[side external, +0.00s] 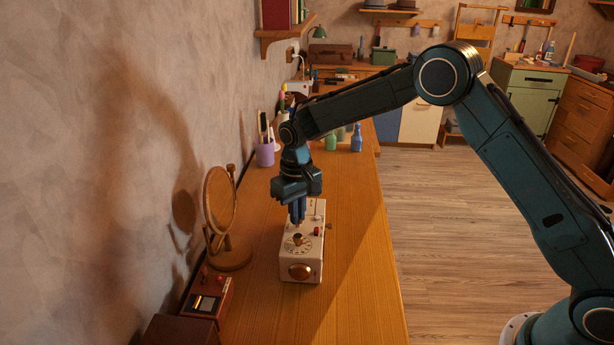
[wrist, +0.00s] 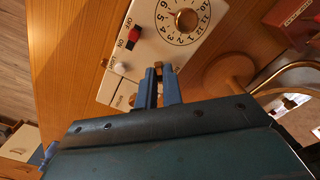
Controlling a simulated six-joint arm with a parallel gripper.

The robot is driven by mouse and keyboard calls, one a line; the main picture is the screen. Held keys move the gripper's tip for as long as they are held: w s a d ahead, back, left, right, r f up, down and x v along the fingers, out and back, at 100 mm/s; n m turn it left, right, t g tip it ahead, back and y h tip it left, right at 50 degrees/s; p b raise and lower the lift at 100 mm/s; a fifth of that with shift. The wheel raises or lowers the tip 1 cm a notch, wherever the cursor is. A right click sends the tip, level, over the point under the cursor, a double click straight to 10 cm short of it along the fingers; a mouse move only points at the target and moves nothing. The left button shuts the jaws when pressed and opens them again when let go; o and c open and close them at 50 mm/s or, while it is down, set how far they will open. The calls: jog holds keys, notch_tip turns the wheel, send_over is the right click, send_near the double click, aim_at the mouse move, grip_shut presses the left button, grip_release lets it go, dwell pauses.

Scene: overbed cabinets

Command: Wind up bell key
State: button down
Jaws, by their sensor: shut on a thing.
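A white box-shaped timer (side external: 313,248) stands on the wooden counter. It has a numbered dial with a brass knob, and a round brass bell (side external: 300,271) on its front side. My gripper (side external: 298,218) points down at the top of the timer, behind the dial. In the wrist view my gripper (wrist: 160,72) is shut on a small brass piece, the bell key (wrist: 158,65), mostly hidden between the blue fingers. A red ON/OFF switch (wrist: 134,35) and a white button (wrist: 120,68) sit to its left; the dial (wrist: 184,18) is above it.
A round wooden mirror (side external: 221,205) stands left of the timer, close to the wall. A small reddish box (side external: 208,296) lies at the front left. A purple cup (side external: 265,155) and bottles (side external: 356,138) stand behind. The counter (side external: 350,270) right of the timer is clear.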

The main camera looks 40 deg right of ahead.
jog(key=m, duration=0.5)
jog(key=shift+m, duration=0.3)
dwell(0.4)
jog(key=c, duration=1.5)
grip_release()
jog(key=shift+c, duration=0.2)
notch_tip(320, 180, up, 14)
